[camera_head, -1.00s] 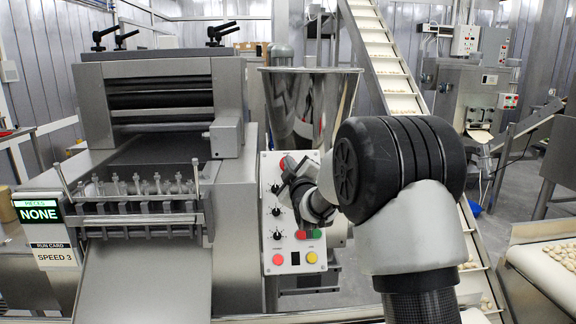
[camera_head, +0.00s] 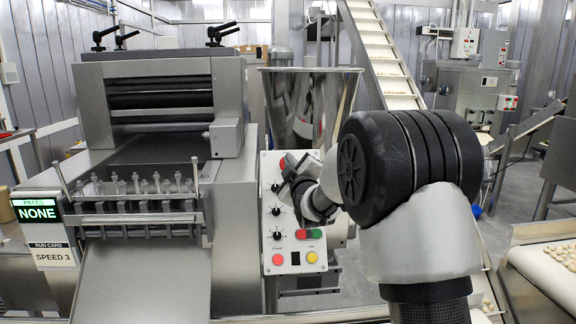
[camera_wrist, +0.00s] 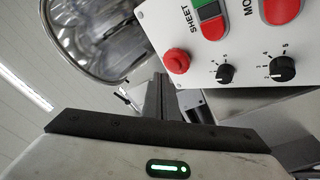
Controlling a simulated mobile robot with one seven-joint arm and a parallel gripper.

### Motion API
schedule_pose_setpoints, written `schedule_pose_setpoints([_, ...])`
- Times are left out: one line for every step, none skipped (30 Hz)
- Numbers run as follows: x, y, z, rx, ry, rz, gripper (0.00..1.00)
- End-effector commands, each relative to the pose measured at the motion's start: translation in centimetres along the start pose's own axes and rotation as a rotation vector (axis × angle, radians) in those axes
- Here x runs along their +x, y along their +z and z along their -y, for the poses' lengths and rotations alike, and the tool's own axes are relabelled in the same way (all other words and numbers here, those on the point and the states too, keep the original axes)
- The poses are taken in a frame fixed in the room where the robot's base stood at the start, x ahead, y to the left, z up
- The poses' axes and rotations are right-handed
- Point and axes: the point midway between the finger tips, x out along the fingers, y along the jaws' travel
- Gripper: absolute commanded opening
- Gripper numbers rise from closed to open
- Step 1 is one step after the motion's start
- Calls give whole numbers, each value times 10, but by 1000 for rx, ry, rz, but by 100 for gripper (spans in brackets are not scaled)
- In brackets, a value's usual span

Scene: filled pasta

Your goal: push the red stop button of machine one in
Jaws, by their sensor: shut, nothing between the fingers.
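The red stop button (camera_wrist: 176,60) is a round, raised red knob near the edge of the white control panel (camera_wrist: 205,62) in the wrist view. In the head view a red button (camera_head: 283,163) shows at the panel's top, partly hidden by my gripper. My gripper (camera_head: 291,166) is at the upper part of the panel. In the wrist view its dark fingers (camera_wrist: 159,86) are together and empty, with their tips just below and left of the stop button. I cannot tell whether they touch it.
Black knobs (camera_head: 277,211) run down the panel, with red (camera_head: 278,260) and yellow (camera_head: 312,257) buttons below. A steel hopper (camera_head: 308,105) stands behind the panel. The sheet machine (camera_head: 150,95) is at left, an inclined conveyor (camera_head: 378,40) behind.

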Motion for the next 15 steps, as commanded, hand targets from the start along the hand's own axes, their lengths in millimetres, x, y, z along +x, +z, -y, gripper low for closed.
schedule_pose_setpoints([0,0,0,0,-1,1,0])
schedule_pose_setpoints([0,0,0,0,-1,1,0])
schedule_pose_setpoints([0,0,0,0,-1,1,0])
schedule_pose_setpoints([0,0,0,0,-1,1,0])
schedule_pose_setpoints([0,0,0,0,-1,1,0])
schedule_pose_setpoints([0,0,0,0,-1,1,0])
schedule_pose_setpoints([0,0,0,0,-1,1,0])
schedule_pose_setpoints([-1,0,0,0,-1,0,0])
schedule_pose_setpoints([-2,-1,0,0,-1,0,0])
schedule_pose_setpoints([-3,-2,-1,0,0,0,0])
schedule_pose_setpoints([-5,-2,-2,0,0,0,0])
schedule_pose_setpoints([-8,-4,-4,0,0,0,0])
schedule_pose_setpoints([-10,-6,-5,0,0,0,0])
schedule_pose_setpoints([-13,-7,-6,0,0,0,0])
schedule_pose_setpoints([-16,-8,-8,0,0,0,0])
